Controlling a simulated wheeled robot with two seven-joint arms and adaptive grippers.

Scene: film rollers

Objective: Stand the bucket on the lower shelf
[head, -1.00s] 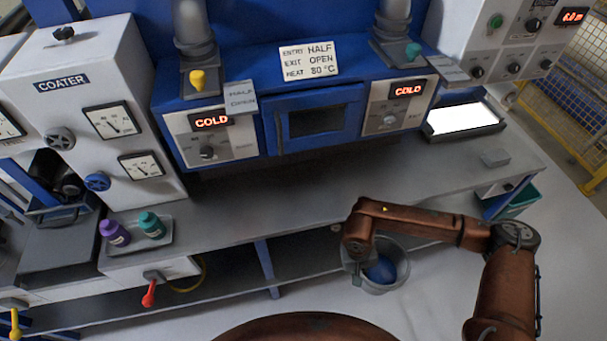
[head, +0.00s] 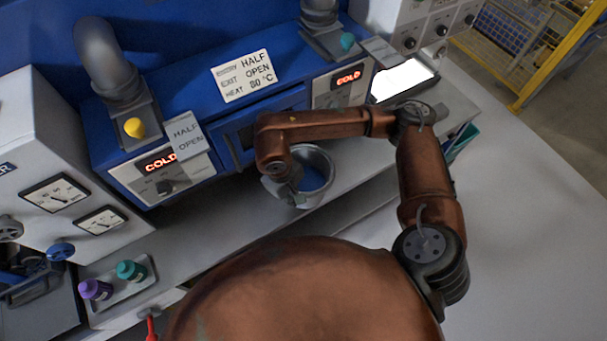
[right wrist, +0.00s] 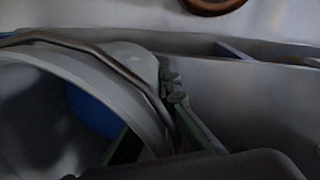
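The grey metal bucket (head: 326,160) has something blue inside and shows in front of the bench's front edge in the head view. My right gripper (head: 282,188) is at its left rim, partly hidden by my arm. In the right wrist view the bucket (right wrist: 60,62) fills the left side, with a wire handle along its rim. The fingers of my right gripper (right wrist: 155,125) straddle the bucket wall, one inside and one outside, shut on it. The lower shelf (head: 350,222) runs under the bench, partly hidden by my body. My left gripper is out of view.
The grey bench top (head: 215,215) has clear room left of the bucket. The blue machine (head: 200,100) backs the bench. Open floor (head: 530,220) lies right.

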